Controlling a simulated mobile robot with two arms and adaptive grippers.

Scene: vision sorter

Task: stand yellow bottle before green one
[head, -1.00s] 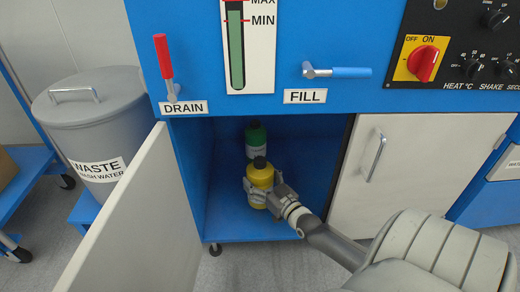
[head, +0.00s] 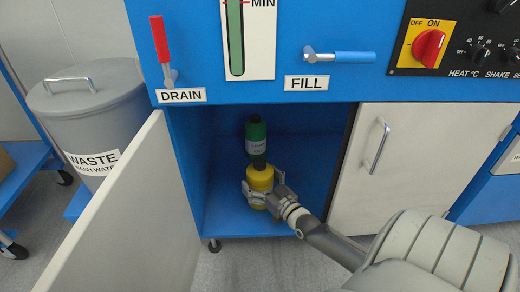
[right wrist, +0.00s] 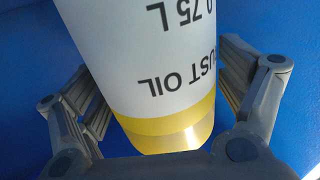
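The yellow bottle (head: 260,181), with a dark cap, stands upright on the blue floor inside the open cabinet. The green bottle (head: 256,139), also dark-capped, stands upright behind it; its lower part is hidden by the yellow one. My right gripper (head: 263,189) comes in from the lower right, its fingers spread on either side of the yellow bottle. In the right wrist view the yellow bottle's white label (right wrist: 165,70) fills the space between the fingers, with a gap beside the left finger. My left gripper is not in view.
The cabinet's left door (head: 135,215) stands open; the right door (head: 415,165) is shut. Cabinet walls are close on the left, with some free floor (head: 225,222) around the bottles. A grey waste bin (head: 95,115) stands at the left.

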